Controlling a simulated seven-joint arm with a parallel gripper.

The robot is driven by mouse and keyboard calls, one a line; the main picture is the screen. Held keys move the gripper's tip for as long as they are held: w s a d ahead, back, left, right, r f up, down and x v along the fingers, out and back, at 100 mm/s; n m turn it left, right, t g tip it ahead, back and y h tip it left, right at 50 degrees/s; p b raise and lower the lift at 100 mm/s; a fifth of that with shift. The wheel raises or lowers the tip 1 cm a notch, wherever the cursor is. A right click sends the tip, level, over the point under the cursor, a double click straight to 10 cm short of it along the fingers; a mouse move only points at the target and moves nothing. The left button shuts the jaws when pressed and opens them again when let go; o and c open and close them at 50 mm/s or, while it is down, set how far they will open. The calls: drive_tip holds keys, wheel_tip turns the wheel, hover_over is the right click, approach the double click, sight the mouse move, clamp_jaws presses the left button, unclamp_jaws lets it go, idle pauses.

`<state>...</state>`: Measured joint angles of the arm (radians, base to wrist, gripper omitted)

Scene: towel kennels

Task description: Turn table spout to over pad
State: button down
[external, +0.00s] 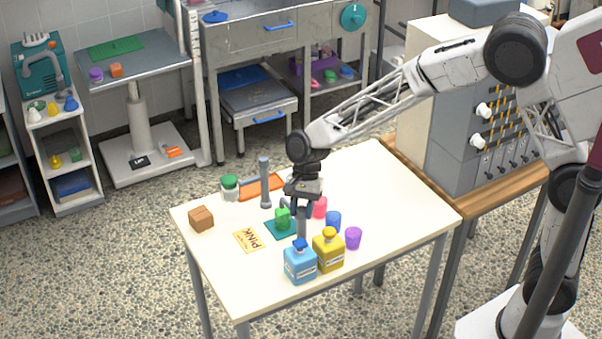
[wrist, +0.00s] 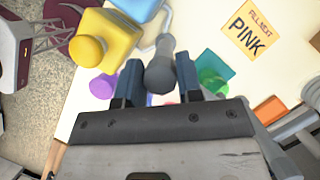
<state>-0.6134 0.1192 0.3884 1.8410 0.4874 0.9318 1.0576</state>
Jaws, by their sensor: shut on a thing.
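The table spout (external: 301,228) is a grey fitting standing on the white table, directly under my gripper (external: 301,207). In the wrist view its rounded grey top (wrist: 160,73) is between my two dark fingers (wrist: 158,88), which are shut on it. A thin light pipe (wrist: 165,20) shows beyond that grey top. The green pad (external: 272,227) lies on the table to the left of the spout, with a green cup (external: 283,218) on it. The pad (wrist: 212,62) is right of my fingers in the wrist view. My gripper hides part of the spout.
A blue bottle (external: 299,265) and a yellow bottle (external: 328,252) stand in front. Pink (external: 320,207), blue (external: 333,219) and purple (external: 353,238) cups are at right. A "PINK" card (external: 249,240), brown block (external: 201,218), grey post (external: 265,180) and orange tray (external: 262,186) are at left.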

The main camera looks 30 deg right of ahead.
idle(0.3)
drive_tip(key=c, duration=0.8)
unclamp_jaws()
drive_tip(key=shift+r, duration=0.1)
drive_tip(key=shift+v, duration=3.85)
